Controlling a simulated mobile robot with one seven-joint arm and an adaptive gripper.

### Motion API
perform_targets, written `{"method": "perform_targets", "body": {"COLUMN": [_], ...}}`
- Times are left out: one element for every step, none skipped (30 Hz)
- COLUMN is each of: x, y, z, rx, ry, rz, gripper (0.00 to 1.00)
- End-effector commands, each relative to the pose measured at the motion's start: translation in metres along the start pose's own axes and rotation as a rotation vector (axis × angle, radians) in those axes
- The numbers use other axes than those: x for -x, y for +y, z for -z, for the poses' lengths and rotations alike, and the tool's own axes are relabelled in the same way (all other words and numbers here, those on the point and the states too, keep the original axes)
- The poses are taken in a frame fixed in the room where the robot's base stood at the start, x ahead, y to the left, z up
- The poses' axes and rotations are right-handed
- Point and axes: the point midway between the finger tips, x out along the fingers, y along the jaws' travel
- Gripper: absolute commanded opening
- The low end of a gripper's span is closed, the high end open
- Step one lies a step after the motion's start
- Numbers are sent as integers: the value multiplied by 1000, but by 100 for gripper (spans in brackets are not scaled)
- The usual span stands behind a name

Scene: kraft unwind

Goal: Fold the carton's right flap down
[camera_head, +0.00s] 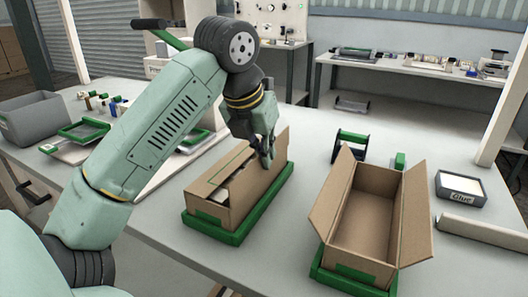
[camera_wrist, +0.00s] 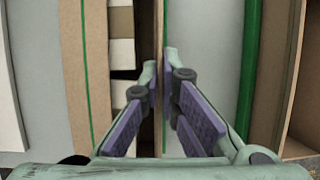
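The left carton (camera_head: 231,205) is brown cardboard and sits in a green-rimmed tray (camera_head: 207,229). Its right flap (camera_head: 273,155) stands up along the right side. In the wrist view the flap's edge (camera_wrist: 158,25) is a thin brown strip running between my fingers. My gripper (camera_head: 266,158) points down at this flap. In the wrist view my gripper (camera_wrist: 159,68) has its fingertips close together, one on each side of the strip. I cannot tell whether they press on it. Pale boxes (camera_wrist: 121,55) show inside the carton, left of the strip.
A second, empty carton (camera_head: 365,225) with its side flaps spread stands to the right on a green tray. A glue box (camera_head: 460,189) and a pale bar (camera_head: 482,231) lie farther right. A grey bin (camera_head: 38,118) and a green-rimmed tray (camera_head: 82,131) are at the left.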

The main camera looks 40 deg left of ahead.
Motion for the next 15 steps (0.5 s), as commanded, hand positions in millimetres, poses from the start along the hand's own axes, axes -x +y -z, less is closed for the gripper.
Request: {"method": "perform_targets", "body": {"x": [0,0,0,0,0,0,0,0,0,0,0,0,0,0,0], "y": [0,0,0,0,0,0,0,0,0,1,1,2,2,3,4], "z": [0,0,0,0,0,0,0,0,0,0,0,0,0,0,0], "rx": [0,0,0,0,0,0,1,1,3,5,7,11,15,19,26], "ry": [0,0,0,0,0,0,0,0,0,0,0,0,0,0,0], "rz": [0,0,0,0,0,0,1,2,6,10,15,23,31,40,56], "gripper": [0,0,0,0,0,0,0,0,0,0,0,0,0,0,0]}}
